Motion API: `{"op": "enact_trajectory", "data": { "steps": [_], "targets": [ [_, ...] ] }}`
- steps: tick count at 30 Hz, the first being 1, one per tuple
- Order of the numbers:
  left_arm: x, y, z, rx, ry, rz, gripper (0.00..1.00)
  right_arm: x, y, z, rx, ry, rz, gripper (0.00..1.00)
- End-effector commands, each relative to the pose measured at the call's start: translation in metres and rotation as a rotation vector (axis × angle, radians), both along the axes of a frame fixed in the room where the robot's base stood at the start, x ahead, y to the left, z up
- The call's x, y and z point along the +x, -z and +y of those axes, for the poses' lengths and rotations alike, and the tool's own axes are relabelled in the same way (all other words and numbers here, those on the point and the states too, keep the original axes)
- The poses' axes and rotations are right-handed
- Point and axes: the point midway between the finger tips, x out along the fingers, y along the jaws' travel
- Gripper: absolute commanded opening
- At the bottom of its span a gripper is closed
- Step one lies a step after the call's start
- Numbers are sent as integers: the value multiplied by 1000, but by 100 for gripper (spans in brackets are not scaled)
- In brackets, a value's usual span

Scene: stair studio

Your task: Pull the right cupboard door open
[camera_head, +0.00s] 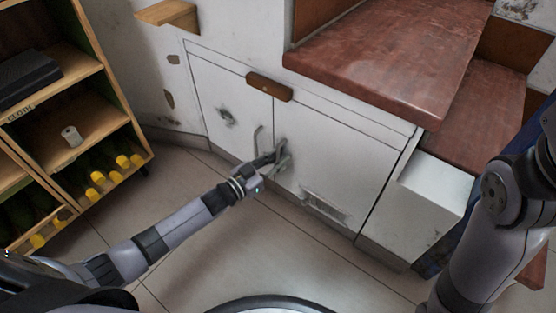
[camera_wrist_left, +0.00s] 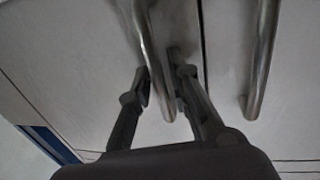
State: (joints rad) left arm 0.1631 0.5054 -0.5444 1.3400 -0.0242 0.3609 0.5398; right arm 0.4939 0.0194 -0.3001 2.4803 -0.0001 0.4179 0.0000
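The right cupboard door (camera_head: 325,165) is white and looks flush with the cupboard front. My left gripper (camera_head: 281,155) is at its upright bar handle, near the seam between the two doors. In the left wrist view, the right door's metal handle (camera_wrist_left: 152,50) passes between the two fingers of my left gripper (camera_wrist_left: 163,78). The fingers stand apart, with small gaps beside the bar; I see no firm grip. The left door's handle (camera_head: 257,138) also shows in the left wrist view (camera_wrist_left: 262,60), across the dark seam. My right gripper is out of view.
The left cupboard door (camera_head: 228,105) looks closed. Red-brown stair treads (camera_head: 390,55) rise above the cupboard. A wooden shelf (camera_head: 80,85) with yellow-capped bottles stands at the left. The tiled floor (camera_head: 250,245) before the cupboard is clear apart from my own body.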

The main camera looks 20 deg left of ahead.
Motion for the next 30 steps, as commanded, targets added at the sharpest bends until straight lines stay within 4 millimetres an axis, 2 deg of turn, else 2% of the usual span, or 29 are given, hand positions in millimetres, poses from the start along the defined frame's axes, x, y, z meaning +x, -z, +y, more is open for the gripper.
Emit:
{"op": "enact_trajectory", "data": {
  "steps": [4,12,30],
  "targets": [
    [0,0,0,0,0,0,17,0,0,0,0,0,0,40],
    [0,0,0,0,0,0,0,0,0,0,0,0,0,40],
    [-1,0,0,0,0,0,0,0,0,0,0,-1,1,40]
  ]
}}
